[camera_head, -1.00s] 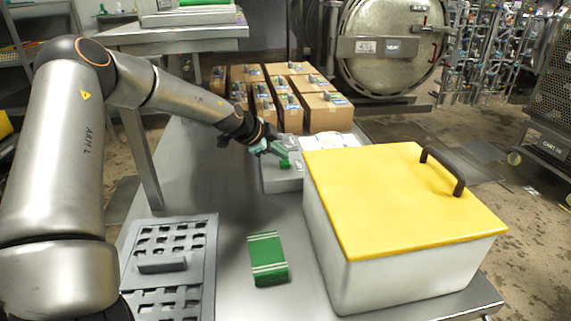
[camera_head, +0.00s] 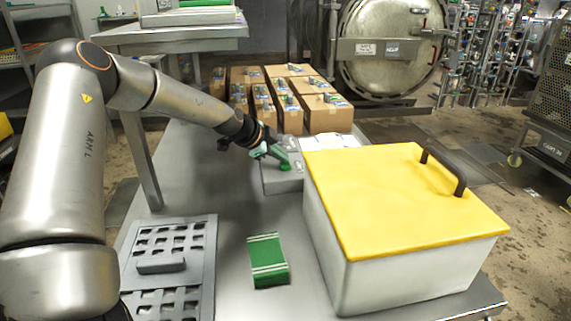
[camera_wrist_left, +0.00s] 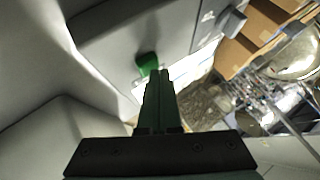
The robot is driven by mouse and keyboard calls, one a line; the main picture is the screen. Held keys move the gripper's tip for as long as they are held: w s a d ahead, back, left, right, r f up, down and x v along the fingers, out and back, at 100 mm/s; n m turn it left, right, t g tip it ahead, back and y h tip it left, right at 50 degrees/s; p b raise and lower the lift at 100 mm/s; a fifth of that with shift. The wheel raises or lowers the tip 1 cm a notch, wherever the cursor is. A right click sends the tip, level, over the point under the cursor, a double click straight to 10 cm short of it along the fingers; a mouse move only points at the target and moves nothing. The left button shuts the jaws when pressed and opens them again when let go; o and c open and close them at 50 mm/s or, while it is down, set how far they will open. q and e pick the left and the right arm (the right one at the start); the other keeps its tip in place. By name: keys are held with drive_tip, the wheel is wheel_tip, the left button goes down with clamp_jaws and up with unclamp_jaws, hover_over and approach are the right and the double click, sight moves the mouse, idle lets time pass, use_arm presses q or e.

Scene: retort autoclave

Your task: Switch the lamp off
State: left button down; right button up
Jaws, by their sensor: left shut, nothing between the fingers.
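A low grey box (camera_head: 272,185) stands on the table left of the yellow-lidded crate. A green switch-like part (camera_head: 286,167) stands on its top; it also shows in the left wrist view (camera_wrist_left: 147,63). My left gripper (camera_head: 279,156) is shut and empty, its teal fingertips at the green part. In the left wrist view the fingertips (camera_wrist_left: 160,76) overlap its lower right edge; I cannot tell whether they touch. A grey knob (camera_wrist_left: 232,22) sits further along the box. I cannot tell whether any lamp is lit. My right gripper is not in view.
The yellow-lidded crate (camera_head: 400,195) stands close to the right of the grey box. Cardboard boxes (camera_head: 327,113) stand behind it. A green striped packet (camera_head: 267,260) and a grey slotted tray (camera_head: 208,255) lie nearer. The table between is clear.

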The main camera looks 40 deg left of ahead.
sight(281, 165)
use_arm(q)
drive_tip(key=shift+f, duration=0.25)
drive_tip(key=shift+r, duration=0.15)
drive_tip(key=shift+r+p, duration=0.55)
drive_tip(key=shift+r, duration=0.3)
drive_tip(key=shift+r, duration=0.1)
wheel_tip(281, 165, up, 6)
drive_tip(key=p, duration=0.5)
idle(0.4)
